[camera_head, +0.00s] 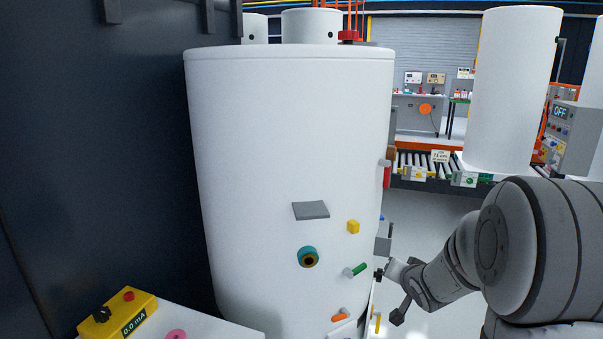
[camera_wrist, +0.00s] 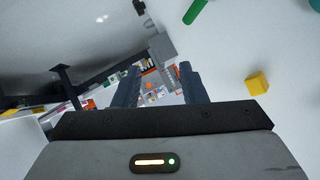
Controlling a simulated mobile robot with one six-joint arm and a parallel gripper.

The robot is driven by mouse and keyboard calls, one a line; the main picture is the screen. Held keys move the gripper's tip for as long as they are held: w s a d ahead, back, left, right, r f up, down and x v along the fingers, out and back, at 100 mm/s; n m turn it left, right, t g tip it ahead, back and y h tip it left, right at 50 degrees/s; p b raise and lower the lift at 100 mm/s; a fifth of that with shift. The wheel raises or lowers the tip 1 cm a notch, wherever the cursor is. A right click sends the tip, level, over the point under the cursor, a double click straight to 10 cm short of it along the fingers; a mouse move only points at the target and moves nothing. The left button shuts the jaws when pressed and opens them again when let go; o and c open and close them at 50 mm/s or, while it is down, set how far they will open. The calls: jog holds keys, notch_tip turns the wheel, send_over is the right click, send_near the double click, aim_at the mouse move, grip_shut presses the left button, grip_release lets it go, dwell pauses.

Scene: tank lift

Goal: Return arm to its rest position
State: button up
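My arm reaches in from the right in the head view. My gripper (camera_head: 388,296) is beside the lower right side of a large white tank (camera_head: 290,130). In the wrist view my gripper (camera_wrist: 160,70) shows two dark fingers apart, with only the distant background between them; it is open and empty. The tank's wall fills the right of the wrist view, with a yellow block (camera_wrist: 257,83) and a green handle (camera_wrist: 194,11) on it. I cannot tell whether the gripper touches anything.
A yellow meter box (camera_head: 120,315) sits on a white surface at lower left. A dark wall (camera_head: 95,140) stands left of the tank. A second white tank (camera_head: 515,90) stands at a roller conveyor (camera_head: 420,165) behind. Pale floor (camera_head: 440,215) shows clear between tank and conveyor.

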jog(key=s+a+r+n+g, duration=0.1)
jog(key=s+a+n+g, duration=0.2)
jog(key=s, duration=1.1)
jog(key=s+a+r+n+g, duration=0.2)
jog(key=s+a+g, duration=0.4)
jog(key=s, duration=0.9)
jog(key=shift+s+a+r+n, duration=0.15)
jog(key=shift+s+a+n, duration=0.15)
jog(key=shift+n, duration=0.1)
